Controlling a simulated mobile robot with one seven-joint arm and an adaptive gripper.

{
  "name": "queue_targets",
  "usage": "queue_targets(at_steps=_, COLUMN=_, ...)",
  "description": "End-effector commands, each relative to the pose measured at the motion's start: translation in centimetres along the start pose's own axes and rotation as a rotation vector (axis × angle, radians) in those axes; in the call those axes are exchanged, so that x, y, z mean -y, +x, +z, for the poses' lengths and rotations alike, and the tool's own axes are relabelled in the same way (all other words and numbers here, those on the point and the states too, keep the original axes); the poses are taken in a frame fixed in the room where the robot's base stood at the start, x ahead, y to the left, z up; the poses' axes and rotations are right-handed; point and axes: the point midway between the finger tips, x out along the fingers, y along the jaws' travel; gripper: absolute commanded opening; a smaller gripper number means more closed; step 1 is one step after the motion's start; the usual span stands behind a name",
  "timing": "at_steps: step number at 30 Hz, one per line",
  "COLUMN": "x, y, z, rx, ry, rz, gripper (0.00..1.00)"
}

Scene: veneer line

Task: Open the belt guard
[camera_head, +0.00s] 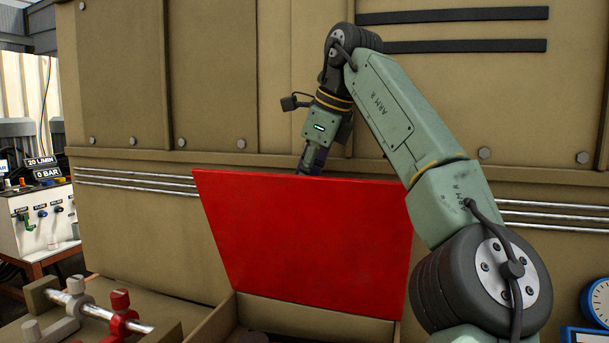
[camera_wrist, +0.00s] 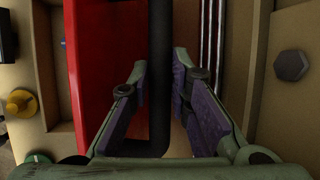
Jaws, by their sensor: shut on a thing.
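The belt guard is a red flat panel (camera_head: 305,235). In the head view it stands steeply raised above an open tan box (camera_head: 228,318), in front of the tan machine wall. It also shows as a red face on the left of the wrist view (camera_wrist: 92,60). My gripper (camera_head: 311,160) is at the panel's top edge, its fingertips hidden behind it. In the wrist view my gripper's purple-padded fingers (camera_wrist: 160,80) are on either side of a dark bar handle (camera_wrist: 159,30), shut on it; the exact contact is hard to see.
A red clamp on a metal rod (camera_head: 120,315) stands at lower left. A bench with gauges (camera_head: 40,215) is at far left. A blue dial (camera_head: 598,300) is at lower right. The machine wall with metal rails (camera_head: 125,182) lies close behind my gripper.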

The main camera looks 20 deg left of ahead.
Motion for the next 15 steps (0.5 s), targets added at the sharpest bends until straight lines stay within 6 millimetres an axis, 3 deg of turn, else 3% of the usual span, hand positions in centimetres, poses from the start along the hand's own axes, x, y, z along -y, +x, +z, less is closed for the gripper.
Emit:
queue_targets(at_steps=1, x=0.2, y=0.7, z=-0.72, rx=-0.015, ry=0.009, rz=0.007, gripper=0.0)
queue_targets(at_steps=2, x=0.2, y=0.7, z=-0.72, rx=-0.015, ry=0.009, rz=0.007, gripper=0.18)
queue_targets(at_steps=3, x=0.21, y=0.72, z=-0.73, rx=-0.015, ry=0.009, rz=0.007, gripper=0.21)
queue_targets(at_steps=11, x=0.13, y=0.43, z=-0.43, rx=-0.009, ry=0.006, rz=0.004, gripper=0.38)
queue_targets(at_steps=15, x=0.09, y=0.33, z=-0.32, rx=-0.007, ry=0.005, rz=0.004, gripper=0.38)
